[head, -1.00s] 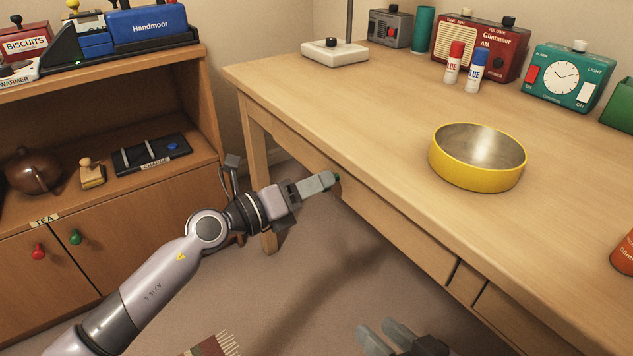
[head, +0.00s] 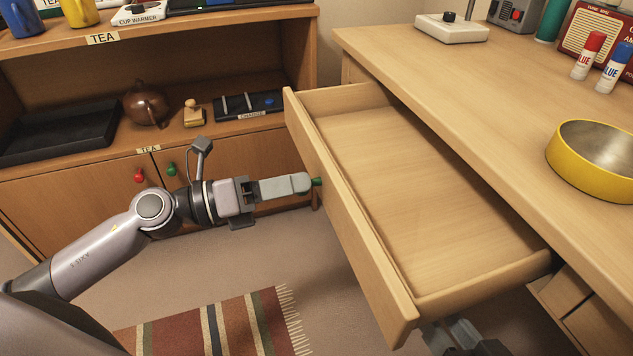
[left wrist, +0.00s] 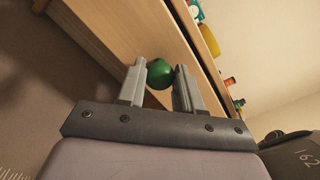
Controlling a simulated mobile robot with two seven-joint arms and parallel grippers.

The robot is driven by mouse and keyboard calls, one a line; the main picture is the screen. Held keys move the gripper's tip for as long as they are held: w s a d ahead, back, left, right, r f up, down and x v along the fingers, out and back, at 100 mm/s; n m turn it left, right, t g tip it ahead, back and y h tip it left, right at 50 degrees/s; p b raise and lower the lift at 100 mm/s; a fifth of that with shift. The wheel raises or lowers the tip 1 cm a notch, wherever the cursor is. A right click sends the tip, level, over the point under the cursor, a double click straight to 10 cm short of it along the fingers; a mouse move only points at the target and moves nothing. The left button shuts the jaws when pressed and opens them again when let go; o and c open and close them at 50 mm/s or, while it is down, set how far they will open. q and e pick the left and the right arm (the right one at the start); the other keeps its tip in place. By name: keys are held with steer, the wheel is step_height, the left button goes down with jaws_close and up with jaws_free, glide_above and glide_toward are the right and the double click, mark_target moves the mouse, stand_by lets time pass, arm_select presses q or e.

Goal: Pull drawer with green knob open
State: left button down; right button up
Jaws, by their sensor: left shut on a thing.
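The desk drawer (head: 345,225) stands pulled well out from the desk, and its inside is bare wood. Its green knob (head: 317,182) sits on the drawer's front face. My left gripper (head: 300,184) is shut on this knob. In the left wrist view the green knob (left wrist: 160,74) sits between the two fingers of the left gripper (left wrist: 162,82), in front of the wooden drawer face (left wrist: 125,35). My right gripper (head: 462,340) shows only in part at the bottom of the head view, below the drawer's near corner. Its fingers' state is unclear.
The desk top (head: 450,90) carries a yellow bowl (head: 597,160), two glue sticks and a white lamp base (head: 451,28). Left is a cabinet with a red knob (head: 139,176) and another green knob (head: 171,169). A striped rug (head: 215,325) lies on the floor.

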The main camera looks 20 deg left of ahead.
arm_select(q)
steer(key=shift+v, duration=1.05)
arm_select(e)
steer(key=shift+s+f, duration=0.3)
steer(key=shift+s, duration=0.25)
arm_select(q)
steer(key=c, duration=0.7)
jaws_free()
steer(key=shift+c, duration=0.2)
arm_select(e)
steer(key=shift+w, duration=0.1)
